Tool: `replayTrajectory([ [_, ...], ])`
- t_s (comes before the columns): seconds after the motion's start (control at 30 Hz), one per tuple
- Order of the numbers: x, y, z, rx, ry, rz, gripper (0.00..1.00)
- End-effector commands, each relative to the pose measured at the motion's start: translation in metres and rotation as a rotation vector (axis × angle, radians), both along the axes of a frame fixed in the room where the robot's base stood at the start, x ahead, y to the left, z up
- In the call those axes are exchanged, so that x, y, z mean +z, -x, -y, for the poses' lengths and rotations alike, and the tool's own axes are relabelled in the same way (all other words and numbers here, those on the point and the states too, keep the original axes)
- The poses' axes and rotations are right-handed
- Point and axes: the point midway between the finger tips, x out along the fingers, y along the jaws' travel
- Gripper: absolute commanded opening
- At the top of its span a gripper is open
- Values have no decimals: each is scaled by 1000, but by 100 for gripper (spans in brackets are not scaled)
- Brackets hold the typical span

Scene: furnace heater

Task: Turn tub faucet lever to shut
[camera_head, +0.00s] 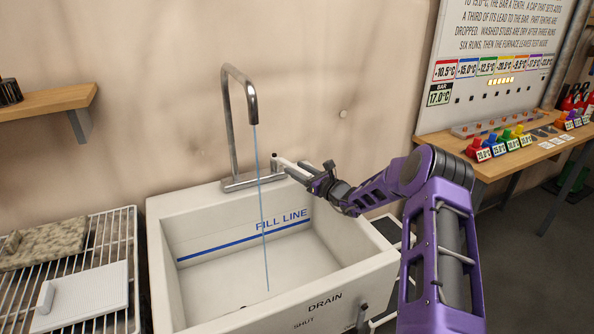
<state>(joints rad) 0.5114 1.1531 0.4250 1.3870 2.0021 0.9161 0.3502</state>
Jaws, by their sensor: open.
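The metal tub faucet (230,110) stands at the back of the white tub (160,250), and a thin blue stream of water (262,215) falls from its spout into the tub. The small faucet lever (274,160) rises at the right end of the faucet's base plate. My gripper (283,166) is open, with its pale fingers reaching left to the lever. The fingers partly cover the lever, and I cannot tell whether they touch it.
A drain handle (362,315) is at the tub's front, by the words DRAIN and SHUT. A wire rack (120,240) with a stone-like slab and a white board stands left. A wooden shelf (50,102) is above it. A workbench (500,160) with coloured, labelled pieces is right.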

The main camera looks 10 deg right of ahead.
Motion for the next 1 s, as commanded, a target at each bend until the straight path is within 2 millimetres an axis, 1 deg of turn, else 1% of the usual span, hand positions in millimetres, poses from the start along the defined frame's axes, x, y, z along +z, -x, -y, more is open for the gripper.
replayTrajectory([
  [0.1, -1, -3, -2, -1, 1, -1, 55],
  [0.33, 0, -4, -2, -1, 1, -1, 55],
  [0.63, 0, -3, -2, -1, 1, -1, 1],
  [1.0, 0, -3, -2, -1, 1, 0, 0],
])
